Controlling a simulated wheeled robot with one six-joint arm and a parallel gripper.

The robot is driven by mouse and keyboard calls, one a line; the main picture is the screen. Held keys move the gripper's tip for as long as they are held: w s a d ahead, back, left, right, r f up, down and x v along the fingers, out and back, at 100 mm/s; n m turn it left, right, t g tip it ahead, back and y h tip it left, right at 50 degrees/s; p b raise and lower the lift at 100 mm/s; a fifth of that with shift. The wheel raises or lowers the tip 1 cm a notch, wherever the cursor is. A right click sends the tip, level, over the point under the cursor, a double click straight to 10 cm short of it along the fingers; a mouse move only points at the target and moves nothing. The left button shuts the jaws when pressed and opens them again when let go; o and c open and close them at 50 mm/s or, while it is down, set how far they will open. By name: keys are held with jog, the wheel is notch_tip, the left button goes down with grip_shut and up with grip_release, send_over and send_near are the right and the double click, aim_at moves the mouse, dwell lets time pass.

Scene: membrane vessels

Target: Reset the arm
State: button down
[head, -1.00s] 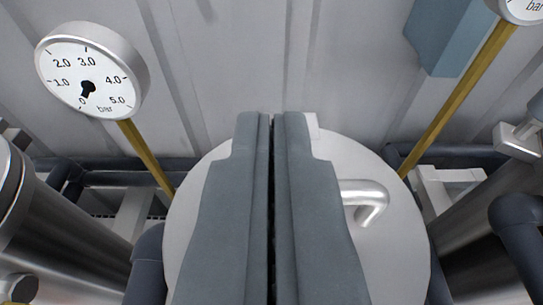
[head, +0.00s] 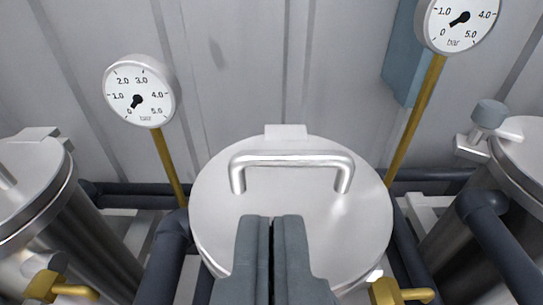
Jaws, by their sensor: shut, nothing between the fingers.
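My gripper (head: 272,222) is at the bottom middle of the head view, its two grey fingers side by side and shut with nothing between them. Behind it is the round silver lid (head: 225,195) of the middle vessel. A bent metal handle (head: 292,158) stands on the lid, clear beyond the fingertips and not held. The fingers cover the near part of the lid; I cannot tell their height above it.
Vessels stand at left (head: 25,190) and right (head: 525,145). A left gauge (head: 140,92) and right gauge (head: 458,22) sit on yellow stems. Yellow valves (head: 400,292) and dark pipes (head: 165,255) are low down. A grey wall (head: 270,60) closes the back.

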jog(key=s+r+t, duration=0.1)
jog(key=s+r, duration=0.3)
jog(key=s, duration=0.7)
jog(key=s+r+t, duration=0.1)
jog(key=s+r, duration=0.3)
jog(key=s, duration=0.7)
jog(key=shift+s+r, duration=0.35)
jog(key=c, duration=2.1)
grip_release()
